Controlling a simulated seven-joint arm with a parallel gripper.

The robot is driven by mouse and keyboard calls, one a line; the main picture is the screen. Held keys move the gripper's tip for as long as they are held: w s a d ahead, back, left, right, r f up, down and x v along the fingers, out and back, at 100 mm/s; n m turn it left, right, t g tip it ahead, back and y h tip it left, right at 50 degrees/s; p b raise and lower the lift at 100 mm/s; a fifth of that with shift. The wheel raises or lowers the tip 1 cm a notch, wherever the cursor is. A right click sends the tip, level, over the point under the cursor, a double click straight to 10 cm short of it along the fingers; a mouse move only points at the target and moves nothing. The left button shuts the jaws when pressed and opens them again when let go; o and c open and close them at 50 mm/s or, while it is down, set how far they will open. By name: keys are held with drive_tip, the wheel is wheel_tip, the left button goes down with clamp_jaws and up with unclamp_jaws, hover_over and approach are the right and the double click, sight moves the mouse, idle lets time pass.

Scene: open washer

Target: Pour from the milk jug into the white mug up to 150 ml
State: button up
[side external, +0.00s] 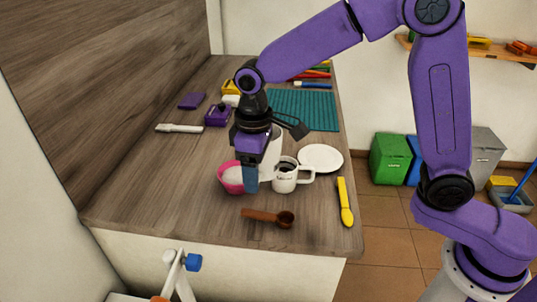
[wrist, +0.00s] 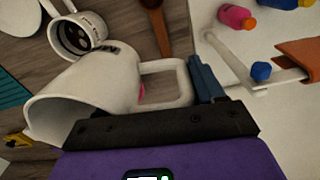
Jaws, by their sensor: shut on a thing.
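The white milk jug (wrist: 88,88) fills much of the wrist view, its handle (wrist: 165,68) towards my gripper (wrist: 205,88). My gripper is shut on the jug's handle; a blue finger shows beside it. In the side view my gripper (side external: 250,178) hangs over the counter, and the jug (side external: 274,144) is partly hidden behind it. The white mug (side external: 284,180) stands upright just right of my gripper, its handle to the right. It also shows in the wrist view (wrist: 70,35), with a dark inside, close beside the jug. No milk stream is visible, and the mug's fill level cannot be told.
A pink bowl (side external: 230,186) with white contents is close left of my gripper. A wooden scoop (side external: 262,216) lies in front, a yellow utensil (side external: 345,204) at right by the counter edge. A white plate (side external: 322,157) and teal mat (side external: 305,110) lie behind. The front-left counter is clear.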

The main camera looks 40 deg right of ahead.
drive_tip(key=shift+s+a+r+m+y, duration=0.1)
drive_tip(key=shift+s+a+m+y, duration=0.15)
drive_tip(key=shift+a+m, duration=0.45)
drive_tip(key=shift+s+a+m+y, duration=0.2)
drive_tip(key=shift+a+m, duration=0.3)
drive_tip(key=shift+m, duration=0.4)
drive_tip(key=shift+w+d+r+g+y, duration=0.25)
drive_tip(key=shift+d+r+y, duration=0.15)
drive_tip(key=shift+d+r, duration=0.1)
drive_tip(key=shift+w+d+r+g+y, duration=0.15)
drive_tip(key=shift+d+r+g+y, duration=0.1)
drive_tip(key=shift+d+r+y, duration=0.15)
drive_tip(key=shift+d+f+y, duration=0.1)
drive_tip(key=shift+f+y, duration=0.35)
drive_tip(key=shift+f, duration=0.55)
drive_tip(key=shift+f+g+y, duration=0.15)
drive_tip(key=shift+g+y, duration=0.15)
drive_tip(key=shift+g, duration=0.1)
